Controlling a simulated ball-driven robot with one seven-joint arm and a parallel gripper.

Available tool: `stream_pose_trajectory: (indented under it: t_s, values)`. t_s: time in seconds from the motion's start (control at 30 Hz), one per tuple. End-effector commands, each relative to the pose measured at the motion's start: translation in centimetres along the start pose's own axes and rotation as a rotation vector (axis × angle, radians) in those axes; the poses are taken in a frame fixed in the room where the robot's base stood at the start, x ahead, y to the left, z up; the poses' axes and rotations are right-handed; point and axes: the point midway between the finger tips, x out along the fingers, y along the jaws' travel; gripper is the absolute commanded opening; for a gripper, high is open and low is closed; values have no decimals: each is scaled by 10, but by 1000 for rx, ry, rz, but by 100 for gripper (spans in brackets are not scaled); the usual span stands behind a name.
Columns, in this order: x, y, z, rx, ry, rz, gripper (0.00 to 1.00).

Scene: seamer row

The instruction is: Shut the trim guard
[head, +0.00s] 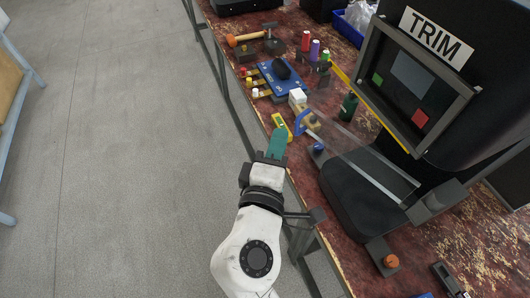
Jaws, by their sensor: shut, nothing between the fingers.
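The trim machine (495,75) is a black body at the right, with a white TRIM sign (437,38) on it. Its guard (360,160) looks like a clear panel with a pale edge, slanting from a dark block at lower right up to a blue handle (304,122). The guard appears to stand open, swung out from the machine front over the black base. My gripper (277,142), with teal fingers, is shut and empty. In the picture it is just left of and below the blue handle, apart from it.
An orange button (391,261) is at front right. The grey floor at left is clear.

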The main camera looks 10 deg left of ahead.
Motion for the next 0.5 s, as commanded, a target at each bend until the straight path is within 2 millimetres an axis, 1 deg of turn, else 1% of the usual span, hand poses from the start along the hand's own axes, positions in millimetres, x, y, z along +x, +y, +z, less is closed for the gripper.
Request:
stream_pose_trajectory:
  t_s: [0.1,0.2,0.5]
  values:
    - [9,1,9,0,1,-1,0]
    - [13,1,13,0,0,-1,0]
    - [14,0,14,1,2,0,0]
